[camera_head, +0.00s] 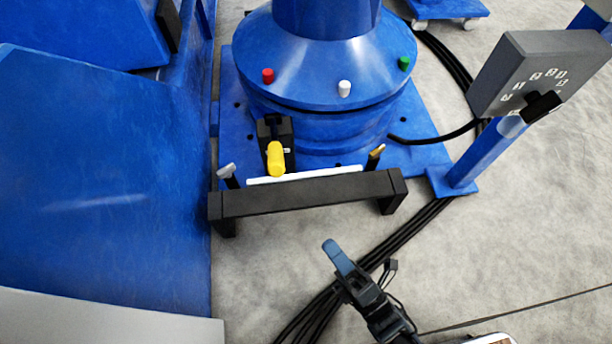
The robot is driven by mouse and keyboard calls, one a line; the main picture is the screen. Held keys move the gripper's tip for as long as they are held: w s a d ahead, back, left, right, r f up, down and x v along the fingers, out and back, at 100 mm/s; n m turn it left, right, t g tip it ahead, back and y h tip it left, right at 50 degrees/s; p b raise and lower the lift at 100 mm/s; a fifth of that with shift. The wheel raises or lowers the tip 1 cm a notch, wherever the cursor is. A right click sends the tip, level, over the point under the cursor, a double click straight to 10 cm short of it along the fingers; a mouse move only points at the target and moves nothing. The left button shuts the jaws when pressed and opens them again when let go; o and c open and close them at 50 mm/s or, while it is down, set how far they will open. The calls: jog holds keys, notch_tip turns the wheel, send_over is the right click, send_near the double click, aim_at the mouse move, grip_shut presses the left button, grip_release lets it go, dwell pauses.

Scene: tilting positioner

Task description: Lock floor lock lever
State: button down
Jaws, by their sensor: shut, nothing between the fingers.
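A yellow-handled lever (276,159) sticks out from a black block (284,134) at the foot of the blue positioner base. Its yellow end points towards the camera and down; I cannot tell if it is locked. A short lever with a grey-white tip (226,171) stands left of it. Another with a gold tip (377,151) stands to its right. I cannot tell which one is the floor lock lever. My gripper (331,246) has blue fingers, shut and empty. It is in front of the black bar, below and right of the yellow lever, apart from all levers.
A black bar (310,195) on feet stands in front of the levers, with a white strip behind it. Red, white and green knobs ring the blue base (320,65). A grey dial box (535,70) stands right. Blue panels fill the left. Black cables cross the floor.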

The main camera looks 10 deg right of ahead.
jog(key=shift+w+a+r+n+g+y, duration=0.15)
jog(key=shift+w+a+n+g+y, duration=0.5)
jog(key=shift+n+y, duration=0.65)
jog(key=shift+w+a+r+n+g+y, duration=0.25)
jog(key=shift+w+n+y, duration=0.7)
jog(key=shift+n, duration=0.7)
jog(key=shift+w+a+r+n+g+y, duration=0.1)
jog(key=shift+w+a+n+g+y, duration=0.55)
jog(key=shift+n+y, duration=0.65)
jog(key=shift+t+h, duration=0.35)
jog(key=w+d+r+x, duration=0.1)
jog(key=d+x, duration=0.1)
jog(key=x, duration=1)
jog(key=shift+r, duration=0.4)
jog(key=shift+w+r, duration=0.1)
jog(key=shift+w, duration=0.05)
